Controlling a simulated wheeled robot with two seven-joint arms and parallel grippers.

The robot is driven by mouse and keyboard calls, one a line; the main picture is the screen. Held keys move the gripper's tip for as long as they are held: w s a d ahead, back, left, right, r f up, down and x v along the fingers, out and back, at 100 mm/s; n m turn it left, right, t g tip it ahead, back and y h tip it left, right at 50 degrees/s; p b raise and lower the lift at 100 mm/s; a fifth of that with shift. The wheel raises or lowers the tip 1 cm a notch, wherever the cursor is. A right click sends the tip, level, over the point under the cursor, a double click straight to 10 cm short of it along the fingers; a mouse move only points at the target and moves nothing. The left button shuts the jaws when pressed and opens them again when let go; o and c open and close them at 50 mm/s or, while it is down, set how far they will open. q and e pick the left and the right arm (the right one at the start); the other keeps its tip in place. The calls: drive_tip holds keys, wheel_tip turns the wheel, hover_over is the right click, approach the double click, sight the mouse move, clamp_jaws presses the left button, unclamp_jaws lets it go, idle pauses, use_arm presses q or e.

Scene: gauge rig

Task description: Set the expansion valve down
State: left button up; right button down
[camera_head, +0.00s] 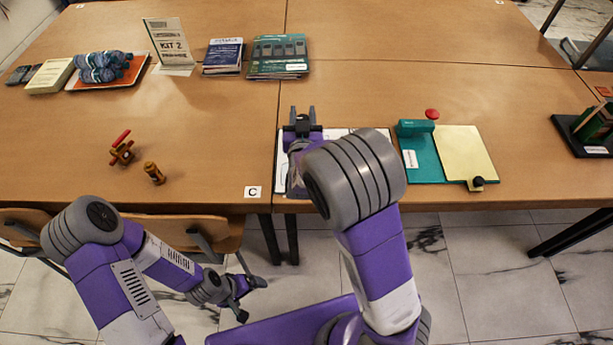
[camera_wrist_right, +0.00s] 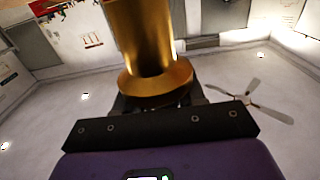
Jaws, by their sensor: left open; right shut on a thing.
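My right gripper (camera_head: 302,116) is over the back of a white board on the near middle of the table. It is shut on a brass part, the expansion valve (camera_wrist_right: 145,45), which shows large in the right wrist view as a gold cylinder with a wide round flange. In the head view the valve is hard to make out between the fingers, and I cannot tell whether it touches anything below. My left gripper (camera_head: 249,298) is open and empty, low in front of the table edge, above the floor.
The white board (camera_head: 281,178) is partly hidden by my right arm. A red-handled brass valve (camera_head: 121,148) and a brass fitting (camera_head: 154,173) stand at the left. A teal-and-cream board (camera_head: 466,152) lies right. Books (camera_head: 279,56) and a sign (camera_head: 168,44) are behind.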

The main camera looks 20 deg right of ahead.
wheel_tip(320, 180, down, 10)
drive_tip(key=b, duration=0.3)
drive_tip(key=shift+f+b, duration=0.15)
drive_tip(key=shift+b, duration=0.25)
drive_tip(key=c, duration=0.7)
unclamp_jaws()
